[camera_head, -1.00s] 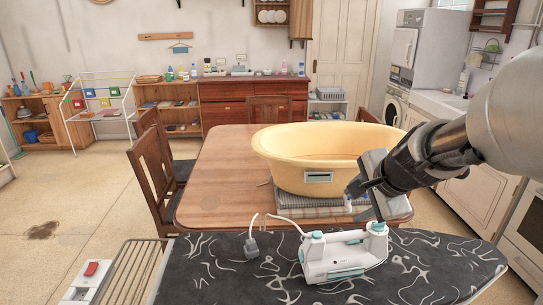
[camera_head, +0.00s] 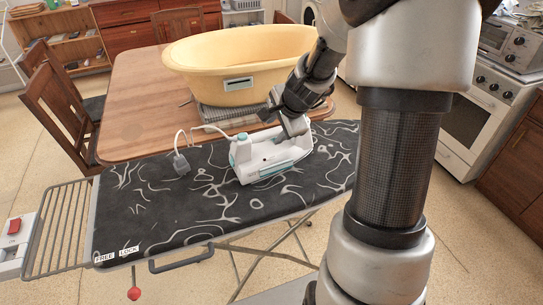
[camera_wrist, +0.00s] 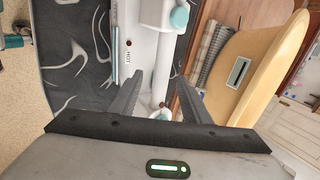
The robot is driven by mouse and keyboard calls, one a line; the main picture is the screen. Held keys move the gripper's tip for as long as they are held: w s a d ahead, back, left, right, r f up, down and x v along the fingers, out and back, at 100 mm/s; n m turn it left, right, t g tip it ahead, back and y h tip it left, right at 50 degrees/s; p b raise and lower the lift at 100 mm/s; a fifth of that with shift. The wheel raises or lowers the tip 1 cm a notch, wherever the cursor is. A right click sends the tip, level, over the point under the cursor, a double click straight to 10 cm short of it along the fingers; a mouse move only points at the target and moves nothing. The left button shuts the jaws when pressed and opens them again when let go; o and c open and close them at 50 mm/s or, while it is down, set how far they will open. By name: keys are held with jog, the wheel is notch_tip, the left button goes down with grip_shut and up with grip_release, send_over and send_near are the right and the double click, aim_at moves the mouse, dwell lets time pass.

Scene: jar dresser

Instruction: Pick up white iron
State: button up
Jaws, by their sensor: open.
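The white iron (camera_head: 258,160) with teal parts sits on the black patterned ironing board (camera_head: 140,215), with its cord and plug (camera_head: 181,163) to its left. My gripper (camera_head: 287,132) is at the iron's upper right part, reaching down from above. In the wrist view my gripper (camera_wrist: 159,82) is open, and the iron's white body (camera_wrist: 146,55), marked "HOT", lies between and beyond the two fingers. I cannot tell whether either finger touches it.
A yellow tub (camera_head: 240,55) stands on folded cloth on the wooden table (camera_head: 140,95) just behind the board. A metal rack (camera_head: 62,225) extends from the board's left end. A chair (camera_head: 58,105) is at the left. The board's left half is clear.

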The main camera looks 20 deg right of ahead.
aim_at(274, 130)
jog(key=x, duration=0.5)
jog(key=shift+w+d+f, duration=0.1)
jog(key=shift+w+d, duration=0.1)
jog(key=shift+d, duration=0.1)
grip_shut()
dwell(1.1)
jog(key=shift+w+r, duration=0.1)
jog(key=shift+r, duration=0.15)
